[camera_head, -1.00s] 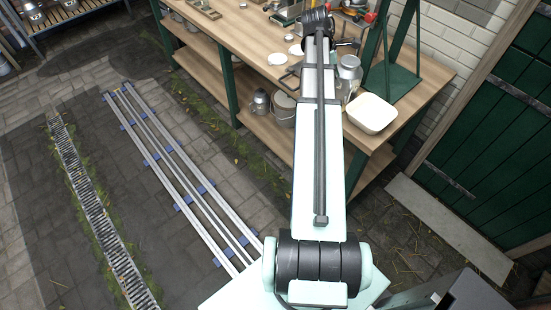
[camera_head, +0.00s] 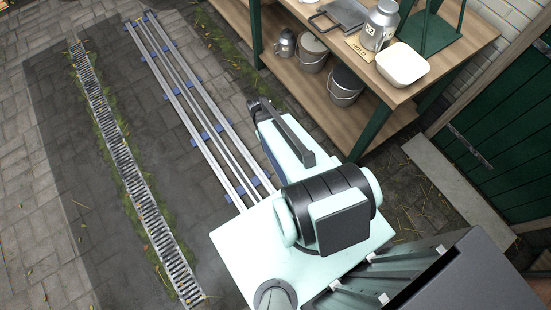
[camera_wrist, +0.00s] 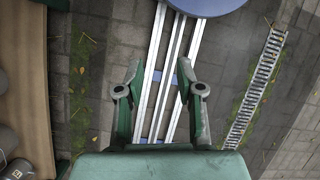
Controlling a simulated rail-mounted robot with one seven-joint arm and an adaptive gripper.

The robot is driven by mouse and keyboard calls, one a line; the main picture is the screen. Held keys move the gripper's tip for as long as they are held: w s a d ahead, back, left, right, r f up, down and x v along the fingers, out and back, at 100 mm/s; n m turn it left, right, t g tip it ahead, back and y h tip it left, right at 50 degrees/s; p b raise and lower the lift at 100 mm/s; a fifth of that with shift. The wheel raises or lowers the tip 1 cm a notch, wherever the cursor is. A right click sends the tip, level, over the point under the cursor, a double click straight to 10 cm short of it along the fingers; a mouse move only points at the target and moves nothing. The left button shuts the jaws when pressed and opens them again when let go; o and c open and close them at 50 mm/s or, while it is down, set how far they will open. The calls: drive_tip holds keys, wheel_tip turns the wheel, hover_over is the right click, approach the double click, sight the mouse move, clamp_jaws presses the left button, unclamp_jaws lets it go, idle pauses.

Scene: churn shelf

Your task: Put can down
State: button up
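A grey metal can (camera_head: 380,27) with a small marked label stands upright on a pale wooden board (camera_head: 362,50) on the upper bench top. My gripper (camera_wrist: 160,90) is open in the wrist view, its two green fingers wide apart with nothing between them. Paving and the rails show beyond the fingers. In the head view the gripper is hidden behind my folded arm, well away from the can. Grey metal ware (camera_wrist: 16,168) with a label shows at the lower left of the wrist view; I cannot tell whether it is the same can.
A white basin (camera_head: 402,66) stands right of the can, and a flat grey tray (camera_head: 345,14) lies left of it. A green stand (camera_head: 430,32) rises behind. Buckets (camera_head: 313,52) sit on the lower shelf. Floor rails (camera_head: 190,95) and a drain grate (camera_head: 125,165) run across open paving.

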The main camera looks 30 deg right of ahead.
drive_tip(key=s+a+f+m+g, duration=0.1)
drive_tip(key=s+a+f, duration=0.2)
drive_tip(key=s+a, duration=0.2)
drive_tip(key=s+a+f+m+g, duration=0.1)
drive_tip(key=s+a, duration=0.4)
drive_tip(key=s, duration=0.6)
drive_tip(key=shift+f+m, duration=0.7)
drive_tip(key=shift+f, duration=0.25)
drive_tip(key=shift+f, duration=0.2)
